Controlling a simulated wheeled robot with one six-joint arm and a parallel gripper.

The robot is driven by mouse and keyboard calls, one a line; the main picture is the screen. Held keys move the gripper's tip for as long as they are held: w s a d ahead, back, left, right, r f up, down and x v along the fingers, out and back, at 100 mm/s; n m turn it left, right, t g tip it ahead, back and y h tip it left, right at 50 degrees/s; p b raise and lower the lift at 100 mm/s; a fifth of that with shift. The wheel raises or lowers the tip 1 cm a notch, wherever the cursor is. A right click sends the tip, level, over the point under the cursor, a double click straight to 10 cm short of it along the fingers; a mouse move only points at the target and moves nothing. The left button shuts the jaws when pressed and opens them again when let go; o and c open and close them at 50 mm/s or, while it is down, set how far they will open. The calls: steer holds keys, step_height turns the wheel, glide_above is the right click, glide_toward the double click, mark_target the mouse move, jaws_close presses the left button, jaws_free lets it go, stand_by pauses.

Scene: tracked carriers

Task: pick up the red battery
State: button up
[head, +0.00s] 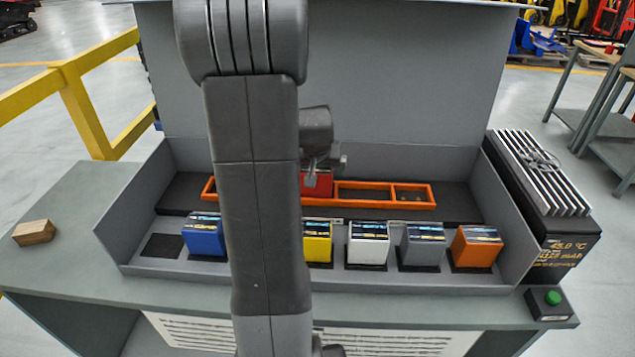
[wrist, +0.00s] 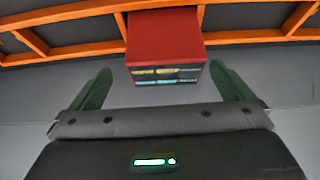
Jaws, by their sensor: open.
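The red battery (head: 319,184) sits in the orange rack at the back of the grey bench tray, partly hidden by my arm and gripper. In the wrist view the red battery (wrist: 163,40) is at top centre, its labelled face towards the camera. My gripper (wrist: 160,68) is open, with one green finger to each side of the battery's near end and a gap on both sides. In the head view my gripper (head: 320,168) is at the battery. I cannot tell how deep the fingers reach.
Blue (head: 204,240), yellow (head: 318,250), white (head: 367,250), grey (head: 421,251) and orange (head: 475,252) batteries stand in the front row. An empty dark pad (head: 163,246) is at left. The orange rack (head: 385,204) has open slots right of the red battery. A finned charger (head: 545,190) stands at right.

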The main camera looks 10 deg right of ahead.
mark_target(317, 169)
steer(key=shift+w+x, duration=0.15)
steer(key=shift+x, duration=1.05)
steer(key=shift+w+x, duration=0.15)
steer(key=shift+x, duration=1.05)
steer(key=shift+r, duration=0.2)
steer(key=shift+r, duration=0.15)
steer(key=c, duration=1.5)
